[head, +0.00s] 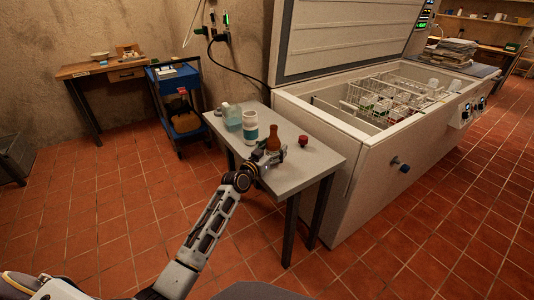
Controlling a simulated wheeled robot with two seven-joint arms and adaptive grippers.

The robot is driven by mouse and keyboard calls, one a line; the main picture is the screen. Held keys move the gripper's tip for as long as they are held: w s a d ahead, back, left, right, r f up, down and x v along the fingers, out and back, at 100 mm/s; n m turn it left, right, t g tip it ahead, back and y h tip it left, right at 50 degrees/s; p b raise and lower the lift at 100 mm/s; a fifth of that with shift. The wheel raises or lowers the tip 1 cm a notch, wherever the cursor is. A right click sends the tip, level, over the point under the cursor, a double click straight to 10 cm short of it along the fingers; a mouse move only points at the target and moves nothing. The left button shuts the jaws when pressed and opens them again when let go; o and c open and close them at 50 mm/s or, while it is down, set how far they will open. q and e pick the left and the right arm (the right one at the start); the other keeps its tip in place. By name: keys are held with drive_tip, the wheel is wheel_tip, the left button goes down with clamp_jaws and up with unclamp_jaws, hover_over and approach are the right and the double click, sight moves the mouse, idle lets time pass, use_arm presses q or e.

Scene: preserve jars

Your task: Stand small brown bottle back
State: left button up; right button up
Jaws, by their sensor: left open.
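A small brown bottle (273,138) stands upright on the small grey table (310,160), near its front edge. My left gripper (276,157) is open and low over the tabletop, right at the bottle's near side. The bottle's base is partly hidden by the gripper, and I cannot tell whether they touch. My right gripper is not in view.
A white jar with a teal band (250,128) and a pale green container (232,117) stand left of the bottle. A small red object (303,141) lies to its right. The open chest freezer (360,165) stands close behind the table's right side.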

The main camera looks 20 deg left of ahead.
sight(268, 150)
use_arm(q)
drive_tip(key=shift+f, duration=0.15)
drive_tip(key=shift+s+a, duration=0.1)
drive_tip(key=shift+s, duration=0.25)
drive_tip(key=shift+s+a, duration=0.1)
drive_tip(key=shift+s, duration=0.25)
drive_tip(key=shift+a+r+p+v, duration=0.15)
drive_tip(key=shift+a+p+v, duration=0.05)
drive_tip(key=shift+v, duration=0.95)
drive_tip(key=shift+a+r+p+v, duration=0.15)
drive_tip(key=shift+a+p+v, duration=0.05)
drive_tip(key=shift+v, duration=1.95)
drive_tip(key=v, duration=0.5)
drive_tip(key=shift+s+a+p, duration=0.15)
drive_tip(key=shift+s+p, duration=0.1)
drive_tip(key=shift+p, duration=0.1)
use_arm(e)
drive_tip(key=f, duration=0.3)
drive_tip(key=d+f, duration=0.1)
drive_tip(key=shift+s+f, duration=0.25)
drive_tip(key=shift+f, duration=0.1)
